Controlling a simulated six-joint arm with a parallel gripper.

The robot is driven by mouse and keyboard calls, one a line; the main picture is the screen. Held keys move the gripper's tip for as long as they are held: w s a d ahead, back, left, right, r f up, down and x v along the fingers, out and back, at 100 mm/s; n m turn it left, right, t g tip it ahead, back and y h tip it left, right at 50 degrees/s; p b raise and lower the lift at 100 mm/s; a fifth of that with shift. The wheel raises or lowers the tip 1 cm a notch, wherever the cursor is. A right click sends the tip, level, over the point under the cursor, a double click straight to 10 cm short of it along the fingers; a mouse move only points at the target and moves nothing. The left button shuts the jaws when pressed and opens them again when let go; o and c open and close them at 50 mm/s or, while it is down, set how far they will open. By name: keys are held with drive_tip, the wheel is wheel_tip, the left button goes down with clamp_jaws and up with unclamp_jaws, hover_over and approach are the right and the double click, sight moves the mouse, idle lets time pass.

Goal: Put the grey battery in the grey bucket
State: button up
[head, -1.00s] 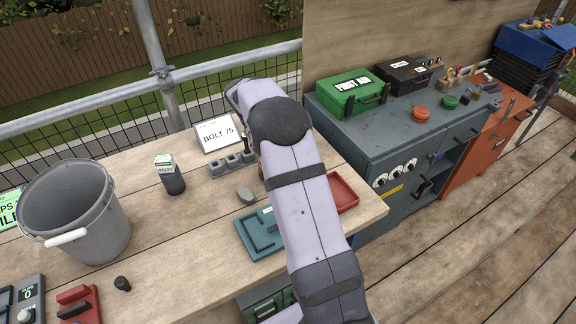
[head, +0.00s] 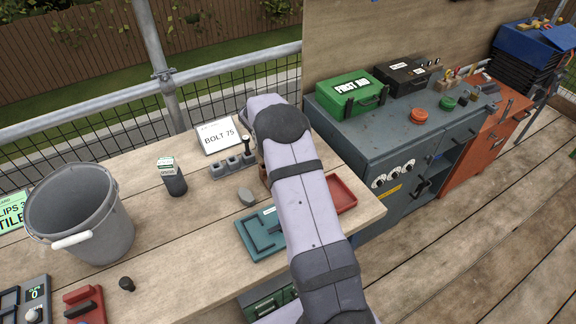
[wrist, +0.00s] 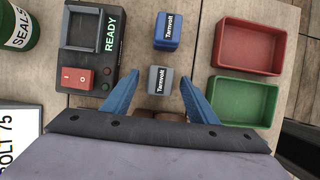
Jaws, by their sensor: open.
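The grey battery (wrist: 159,80) stands in the wrist view with a dark label reading Tamvolt. My gripper (wrist: 158,77) is open, its two blue fingers apart on the left and right of the battery. I cannot tell whether either finger touches it. In the head view my arm hides the gripper and the battery. The grey bucket (head: 112,232) stands at the left of the wooden table in the head view, with a white grip on its handle. It is out of the wrist view.
A blue battery (wrist: 167,32) stands just beyond the grey one. A charger marked READY (wrist: 88,45) is on the left; a red tray (wrist: 262,22) and a green tray (wrist: 243,102) are on the right.

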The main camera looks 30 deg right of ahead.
drive_tip(key=shift+d+f, duration=0.15)
drive_tip(key=shift+f, duration=0.25)
clamp_jaws()
wheel_tip(320, 180, up, 10)
drive_tip(key=shift+r+b, duration=0.1)
drive_tip(key=shift+b, duration=1)
